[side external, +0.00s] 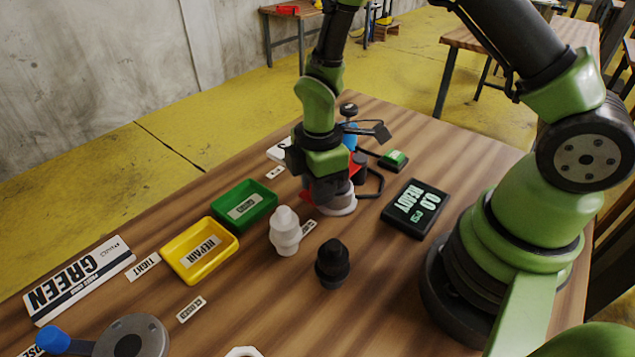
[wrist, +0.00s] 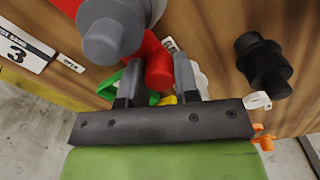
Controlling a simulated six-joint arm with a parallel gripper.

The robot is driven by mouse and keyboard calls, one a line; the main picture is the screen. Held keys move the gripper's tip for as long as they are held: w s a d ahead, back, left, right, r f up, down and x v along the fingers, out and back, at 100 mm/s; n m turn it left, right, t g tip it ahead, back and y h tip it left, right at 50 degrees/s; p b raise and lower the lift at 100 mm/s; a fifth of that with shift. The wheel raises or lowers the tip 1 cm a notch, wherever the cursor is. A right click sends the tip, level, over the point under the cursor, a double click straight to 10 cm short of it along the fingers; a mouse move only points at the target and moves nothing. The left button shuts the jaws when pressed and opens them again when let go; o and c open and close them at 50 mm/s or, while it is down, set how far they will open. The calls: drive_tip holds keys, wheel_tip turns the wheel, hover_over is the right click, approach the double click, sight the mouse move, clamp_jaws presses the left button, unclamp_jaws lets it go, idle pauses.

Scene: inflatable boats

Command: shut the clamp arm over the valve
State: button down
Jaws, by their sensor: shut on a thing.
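My gripper (side external: 328,186) points down at the middle of the table, and its fingers largely hide what they hold. In the wrist view my gripper (wrist: 158,82) is shut on a red rounded part (wrist: 158,66), one finger on each side; I take it for the end of the clamp arm. Red also shows beside the fingers in the side view (side external: 306,196). A grey round-topped piece (wrist: 108,30) stands beside the red part in the wrist view. A pale grey round base (side external: 340,206) sits under my gripper. Whether the arm lies over the valve is hidden.
A white fitting (side external: 285,232) and a black fitting (side external: 333,265) stand close in front. Green (side external: 266,194) and yellow (side external: 183,272) trays lie to the left. A black display box (side external: 398,222) lies to the right. Bare wood lies at front right.

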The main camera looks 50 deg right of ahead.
drive_tip(key=shift+s+d, duration=0.1)
drive_tip(key=shift+s, duration=0.05)
drive_tip(key=c, duration=0.8)
unclamp_jaws()
drive_tip(key=shift+c, duration=0.2)
drive_tip(key=shift+r, duration=0.1)
wheel_tip(320, 180, up, 10)
drive_tip(key=shift+f, duration=0.1)
drive_tip(key=s+r+m+t+y, duration=0.2)
drive_tip(key=s+r+m+t, duration=0.5)
drive_tip(key=s+r+m, duration=0.6)
wheel_tip(320, 180, up, 2)
drive_tip(key=m, duration=0.4)
drive_tip(key=shift+s+d+r, duration=0.15)
drive_tip(key=shift+d+r, duration=0.1)
drive_tip(key=shift+d, duration=0.05)
